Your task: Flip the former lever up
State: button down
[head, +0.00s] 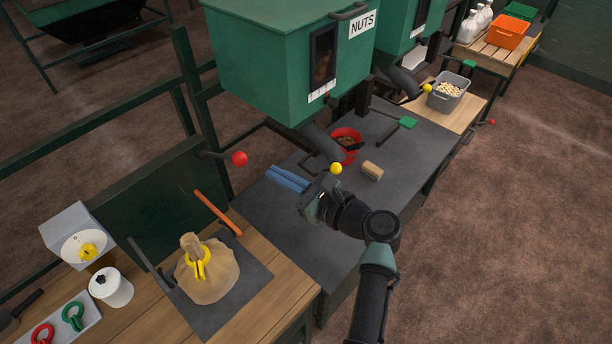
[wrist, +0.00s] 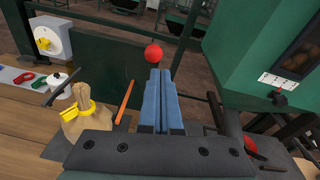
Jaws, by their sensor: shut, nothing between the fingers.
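A lever with a red ball knob (head: 239,158) sticks out from the dark green post at the left end of the grey bench. The knob also shows in the wrist view (wrist: 154,54), just past my fingertips. A yellow-knobbed lever (head: 336,168) is by the chute of the NUTS hopper. I cannot tell for certain which is the former lever. My gripper (head: 270,174) is shut and empty, its blue fingers together over the grey bench and pointing left. In the wrist view the fingertips (wrist: 160,72) appear just below the red knob, with no clear contact.
The green NUTS hopper (head: 285,60) hangs above the bench. A tied sack (head: 210,280) with a yellow clip stands on a dark mat at left, near an orange bar (head: 217,212).

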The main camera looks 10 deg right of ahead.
jog(key=s+d+r+b, duration=0.1)
jog(key=s+d+r, duration=0.1)
jog(key=s+r, duration=0.1)
jog(key=shift+s+d+r, duration=0.25)
jog(key=shift+s+r, duration=0.05)
jog(key=shift+r, duration=0.4)
jog(key=w+a+r+n+t+h+b, duration=0.1)
jog(key=a+r+n+t+h+b, duration=0.15)
jog(key=r+n, duration=0.55)
jog(key=w+a+r+n+t+h+b, duration=0.1)
jog(key=w+r+n+t+h+b, duration=0.2)
jog(key=r+n, duration=0.5)
jog(key=s+a+r+n+t+h, duration=0.2)
jog(key=s+r+n+t, duration=0.2)
jog(key=s+r, duration=0.5)
jog(key=s+a+r+n+t+h+b, duration=0.1)
jog(key=s+r+n+t+h, duration=0.1)
jog(key=s+r+n+t, duration=0.3)
jog(key=s+r+n, duration=0.1)
jog(key=s+r, duration=0.3)
jog(key=r, duration=0.4)
jog(key=shift+s+a+r+n+h, duration=0.25)
jog(key=shift+s+a+n+h, duration=0.05)
jog(key=shift+a+h, duration=0.1)
